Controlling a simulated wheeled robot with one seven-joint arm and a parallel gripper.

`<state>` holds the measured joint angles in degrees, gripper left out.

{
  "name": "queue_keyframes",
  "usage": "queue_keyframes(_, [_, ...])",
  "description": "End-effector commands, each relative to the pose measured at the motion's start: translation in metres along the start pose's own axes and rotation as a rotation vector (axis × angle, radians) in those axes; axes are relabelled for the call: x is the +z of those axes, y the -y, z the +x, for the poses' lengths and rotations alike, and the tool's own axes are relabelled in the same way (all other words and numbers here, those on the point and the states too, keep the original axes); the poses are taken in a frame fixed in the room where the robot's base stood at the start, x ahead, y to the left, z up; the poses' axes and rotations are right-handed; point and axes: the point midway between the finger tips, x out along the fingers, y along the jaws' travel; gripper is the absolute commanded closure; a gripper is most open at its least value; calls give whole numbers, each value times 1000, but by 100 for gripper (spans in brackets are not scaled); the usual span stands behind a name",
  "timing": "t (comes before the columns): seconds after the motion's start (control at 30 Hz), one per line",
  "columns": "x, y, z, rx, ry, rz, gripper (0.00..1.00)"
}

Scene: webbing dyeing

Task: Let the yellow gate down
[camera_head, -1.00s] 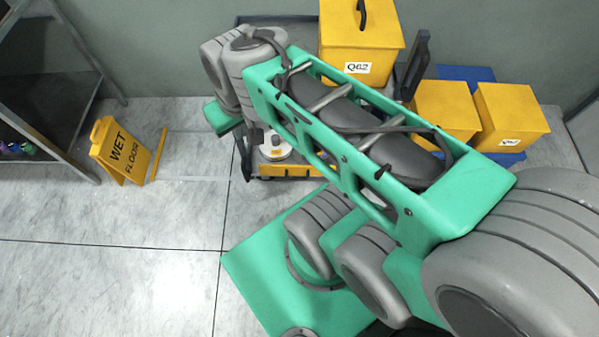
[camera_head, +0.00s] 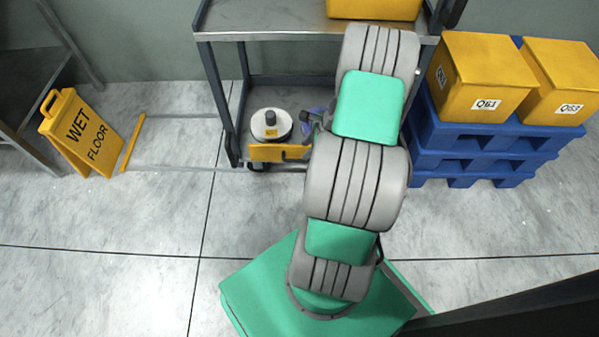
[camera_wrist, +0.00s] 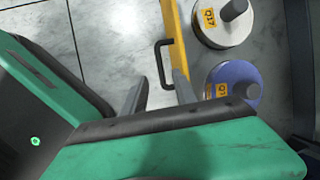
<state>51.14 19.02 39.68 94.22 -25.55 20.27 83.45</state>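The yellow gate (camera_head: 278,153) stands along the front edge of the lower shelf of a metal cart, apparently upright. In the wrist view, the gate (camera_wrist: 172,35) is a narrow yellow strip with a black bar handle (camera_wrist: 159,62) on its near face. My gripper (camera_wrist: 162,88) is open, its two grey fingers on either side of the handle's line. The handle lies just beyond the fingertips or between them; I cannot tell which.
Behind the gate are a white spool (camera_wrist: 222,22) labelled Q17 and a blue-purple one (camera_wrist: 236,82). The cart's steel top (camera_head: 270,15) overhangs the shelf. A blue pallet (camera_head: 465,150) with yellow boxes stands right.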

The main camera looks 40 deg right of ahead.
Motion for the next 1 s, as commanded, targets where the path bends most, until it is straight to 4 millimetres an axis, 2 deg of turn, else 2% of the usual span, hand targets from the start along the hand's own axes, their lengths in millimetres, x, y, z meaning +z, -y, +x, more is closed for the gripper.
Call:
queue_keyframes(0.07, [-8,-1,12,-8,6,41,66])
queue_keyframes(0.17, [-8,-1,22,-7,7,44,66])
queue_keyframes(0.4, [-8,-2,69,-5,6,41,66])
queue_keyframes(0.5, [-7,-1,80,-5,6,40,66])
queue_keyframes(0.83, [-6,0,83,-7,5,40,66])
queue_keyframes(1.0, [-6,0,83,-7,5,40,80])
